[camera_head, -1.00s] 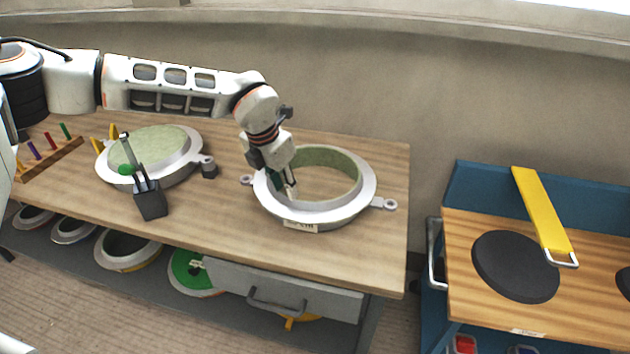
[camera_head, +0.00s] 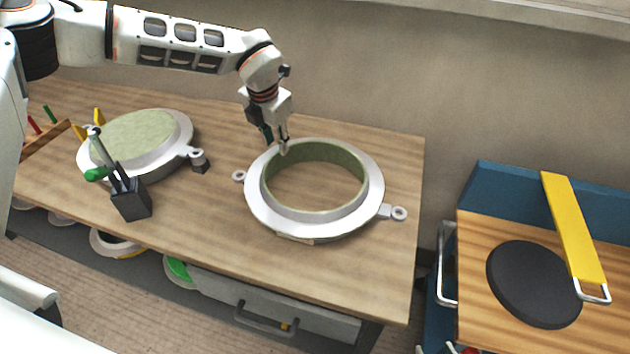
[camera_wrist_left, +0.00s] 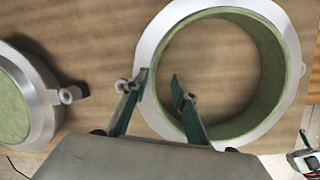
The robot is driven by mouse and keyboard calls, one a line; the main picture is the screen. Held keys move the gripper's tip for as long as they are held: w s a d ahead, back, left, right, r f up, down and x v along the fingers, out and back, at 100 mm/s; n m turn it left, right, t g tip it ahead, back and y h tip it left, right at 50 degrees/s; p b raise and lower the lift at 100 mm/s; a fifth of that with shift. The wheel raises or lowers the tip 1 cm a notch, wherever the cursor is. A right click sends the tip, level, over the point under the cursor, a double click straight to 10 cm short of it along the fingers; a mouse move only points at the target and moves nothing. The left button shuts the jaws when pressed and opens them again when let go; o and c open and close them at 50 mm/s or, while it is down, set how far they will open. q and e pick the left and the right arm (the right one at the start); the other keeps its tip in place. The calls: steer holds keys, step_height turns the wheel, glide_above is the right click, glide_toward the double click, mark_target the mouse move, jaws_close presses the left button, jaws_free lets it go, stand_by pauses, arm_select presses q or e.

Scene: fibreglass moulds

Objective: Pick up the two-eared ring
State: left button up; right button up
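The two-eared ring (camera_head: 262,207) is a wide pale grey flange with a green-lined inner wall and a small holed ear on each side. It lies flat on the right part of the wooden table. My left gripper (camera_head: 277,143) points down at the ring's far left edge, near the left ear. In the left wrist view my left gripper (camera_wrist_left: 160,84) is open, one fingertip over the flange and the other over the opening, with the ring's rim (camera_wrist_left: 152,45) between them in the picture. Whether the fingers touch the ring cannot be told. My right gripper is not seen.
A round mould with a green top (camera_head: 145,136) stands on the left of the table (camera_head: 235,240). A dark tool holder (camera_head: 131,199) with tools is before it. A blue cart (camera_head: 505,178) with a black disc (camera_head: 533,284) and yellow bar (camera_head: 572,228) stands right. Table around the ring is clear.

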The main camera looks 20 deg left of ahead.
mark_target(277, 155)
arm_select(q)
steer(key=x, duration=0.3)
steer(key=shift+a+f, duration=0.35)
steer(key=shift+f, duration=0.05)
steer(key=shift+w+f, duration=0.3)
steer(key=shift+f, duration=0.35)
jaws_close()
steer(key=shift+r, duration=0.15)
